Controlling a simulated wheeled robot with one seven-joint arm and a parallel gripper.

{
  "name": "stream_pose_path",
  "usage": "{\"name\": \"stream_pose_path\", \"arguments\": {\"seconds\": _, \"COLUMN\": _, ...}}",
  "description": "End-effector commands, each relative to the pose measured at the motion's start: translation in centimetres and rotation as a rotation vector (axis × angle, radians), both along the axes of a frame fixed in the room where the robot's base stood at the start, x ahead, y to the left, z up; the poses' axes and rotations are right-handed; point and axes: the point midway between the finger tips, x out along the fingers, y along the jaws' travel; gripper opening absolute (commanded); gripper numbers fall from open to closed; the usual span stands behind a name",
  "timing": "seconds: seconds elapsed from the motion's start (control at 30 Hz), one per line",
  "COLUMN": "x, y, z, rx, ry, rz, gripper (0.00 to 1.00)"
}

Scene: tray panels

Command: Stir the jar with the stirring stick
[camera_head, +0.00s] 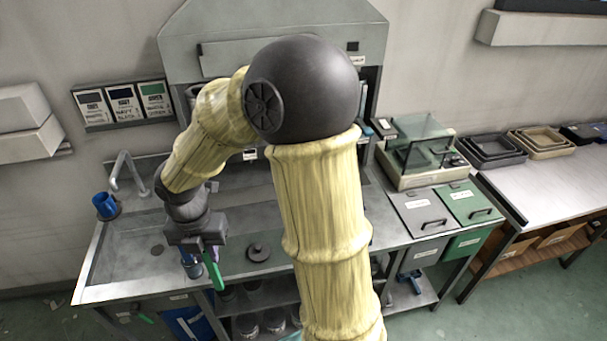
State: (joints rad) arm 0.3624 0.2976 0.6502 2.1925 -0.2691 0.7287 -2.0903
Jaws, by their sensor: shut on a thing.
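My gripper (197,243) is above the left part of the grey metal bench, pointing down. It is shut on the green stirring stick (212,271), which slants down and to the right from the jaws. A small jar (191,268) with something blue in it stands just below the jaws, partly hidden by the gripper. The stick's lower end shows to the right of the jar, near the bench's front edge. I cannot tell from this view whether it touches the jar.
A dark round lid-like piece (258,253) lies on the bench right of the jar. A blue cup (106,206) stands at the bench's left end near a tap (124,172). A balance with a clear cover (421,150) and grey and green bins (422,213) are at right.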

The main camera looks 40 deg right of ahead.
Motion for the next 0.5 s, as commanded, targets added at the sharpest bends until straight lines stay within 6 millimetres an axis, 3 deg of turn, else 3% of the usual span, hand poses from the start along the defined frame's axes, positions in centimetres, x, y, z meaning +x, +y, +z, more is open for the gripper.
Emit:
{"name": "stream_pose_path", "arguments": {"seconds": 0.27, "x": 1.5, "y": -0.1, "z": -2.9, "rx": -0.001, "ry": 0.002, "rz": -0.249, "gripper": 0.00}}
{"name": "stream_pose_path", "arguments": {"seconds": 0.5, "x": 3.6, "y": -1.1, "z": -7.5, "rx": -0.004, "ry": 0.003, "rz": -0.663, "gripper": 0.00}}
